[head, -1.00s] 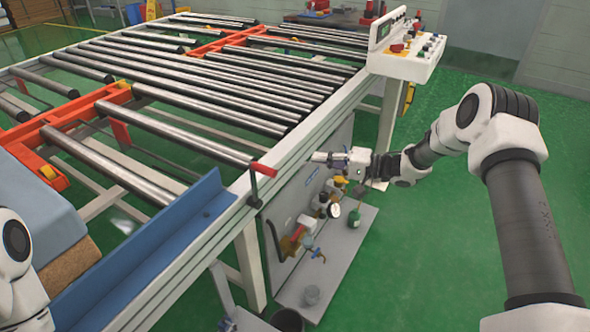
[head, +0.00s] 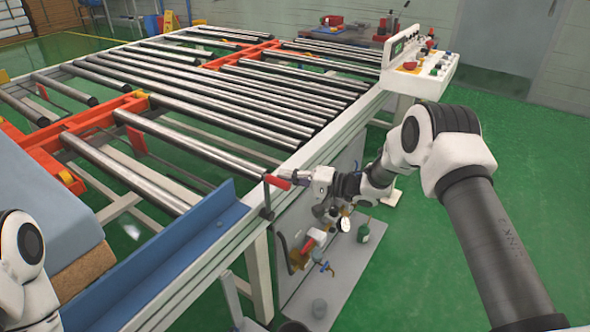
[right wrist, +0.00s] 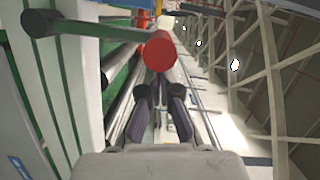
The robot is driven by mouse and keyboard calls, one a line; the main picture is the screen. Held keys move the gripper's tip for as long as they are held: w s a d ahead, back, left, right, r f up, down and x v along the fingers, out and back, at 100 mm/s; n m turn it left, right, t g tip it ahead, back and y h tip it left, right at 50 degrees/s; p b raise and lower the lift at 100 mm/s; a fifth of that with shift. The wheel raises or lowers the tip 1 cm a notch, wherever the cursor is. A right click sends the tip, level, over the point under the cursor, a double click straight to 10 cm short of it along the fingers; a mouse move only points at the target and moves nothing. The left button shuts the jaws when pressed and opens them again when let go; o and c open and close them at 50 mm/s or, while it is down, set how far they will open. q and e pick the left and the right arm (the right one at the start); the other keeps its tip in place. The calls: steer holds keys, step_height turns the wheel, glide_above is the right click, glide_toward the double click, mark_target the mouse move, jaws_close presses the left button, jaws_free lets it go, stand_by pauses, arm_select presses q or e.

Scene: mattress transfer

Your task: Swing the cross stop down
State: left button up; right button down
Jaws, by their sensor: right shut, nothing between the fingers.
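A long blue angled plate (head: 165,262), which looks like the cross stop, stands upright along the near end of the roller table. A crank lever with a red grip (head: 277,182) sits on the table's side rail just beyond the plate. My right gripper (head: 290,176) is right at the red grip, shut and empty. In the right wrist view the red grip's round end (right wrist: 159,49) is just ahead of my fingertips (right wrist: 159,92); I cannot tell whether they touch. The lever's dark arm runs left from it. My left gripper is out of view.
The roller table (head: 215,95) has orange cross frames. A blue-topped mattress (head: 45,240) lies at the left near end. A control panel (head: 420,65) stands at the right far corner. Valves and a gauge (head: 345,222) hang below the rail. Green floor is free at right.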

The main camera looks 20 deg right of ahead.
steer(key=shift+a, duration=0.1)
stand_by(0.3)
steer(key=s+a+f+n+h+p, duration=0.2)
steer(key=s+a+n, duration=0.4)
steer(key=a+n, duration=0.15)
arm_select(q)
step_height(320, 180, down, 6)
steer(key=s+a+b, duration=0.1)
steer(key=b, duration=0.7)
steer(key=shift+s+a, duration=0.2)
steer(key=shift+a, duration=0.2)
arm_select(e)
steer(key=s+a+f+n+h, duration=0.1)
steer(key=s+a+f+n, duration=0.1)
steer(key=f, duration=0.3)
steer(key=s+a+f+n+t+h, duration=0.1)
steer(key=s+a+f+n, duration=0.2)
steer(key=a+f+n, duration=0.1)
steer(key=shift+a+f+h, duration=0.15)
steer(key=shift+f+h, duration=0.15)
steer(key=shift+f, duration=0.1)
